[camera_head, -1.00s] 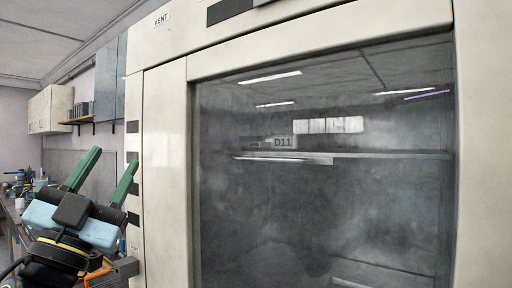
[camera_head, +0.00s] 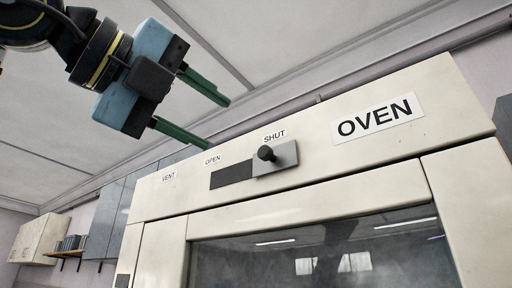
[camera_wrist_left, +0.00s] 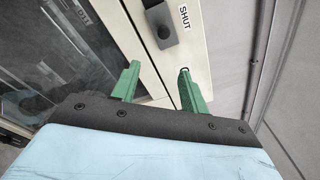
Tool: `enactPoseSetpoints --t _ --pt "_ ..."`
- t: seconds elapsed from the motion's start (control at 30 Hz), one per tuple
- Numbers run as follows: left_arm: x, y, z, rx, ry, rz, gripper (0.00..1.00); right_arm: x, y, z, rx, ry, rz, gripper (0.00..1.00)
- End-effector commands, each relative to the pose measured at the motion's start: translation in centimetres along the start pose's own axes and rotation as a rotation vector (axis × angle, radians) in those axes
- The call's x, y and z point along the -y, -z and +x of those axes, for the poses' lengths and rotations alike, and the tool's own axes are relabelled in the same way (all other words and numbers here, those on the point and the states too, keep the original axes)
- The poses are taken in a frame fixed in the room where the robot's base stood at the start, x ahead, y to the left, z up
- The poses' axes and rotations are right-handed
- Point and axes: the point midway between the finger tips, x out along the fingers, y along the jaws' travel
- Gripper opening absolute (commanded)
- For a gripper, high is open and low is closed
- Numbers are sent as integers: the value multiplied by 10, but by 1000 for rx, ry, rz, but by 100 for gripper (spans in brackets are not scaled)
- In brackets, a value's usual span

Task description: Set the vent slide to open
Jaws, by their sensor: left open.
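The vent slide is a grey plate (camera_head: 286,158) with a round black knob (camera_head: 266,153), on the oven's upper front panel. It sits under the SHUT label (camera_head: 275,136), at the right end of a dark slot (camera_head: 231,174). The OPEN label (camera_head: 212,159) is above the slot's left part. My left gripper (camera_head: 218,123) is open and empty, with green fingers, above and left of the knob in the head view. In the left wrist view the knob (camera_wrist_left: 163,32) and plate (camera_wrist_left: 159,18) lie beyond the open fingers (camera_wrist_left: 158,68), apart from them. My right gripper is not in view.
The cream oven (camera_head: 160,207) fills the lower part of the head view, with an OVEN label (camera_head: 376,119) right of the slide and a dark glass door (camera_head: 320,258) below. Grey wall cabinets (camera_head: 103,218) stand to the left. Free air surrounds my left gripper.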

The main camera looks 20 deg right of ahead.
Motion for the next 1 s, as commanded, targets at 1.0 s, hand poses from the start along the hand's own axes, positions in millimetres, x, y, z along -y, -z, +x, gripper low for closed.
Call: enactPoseSetpoints --t 1.0 --pt "6 -19 117 72 -49 16 44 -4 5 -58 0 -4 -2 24"
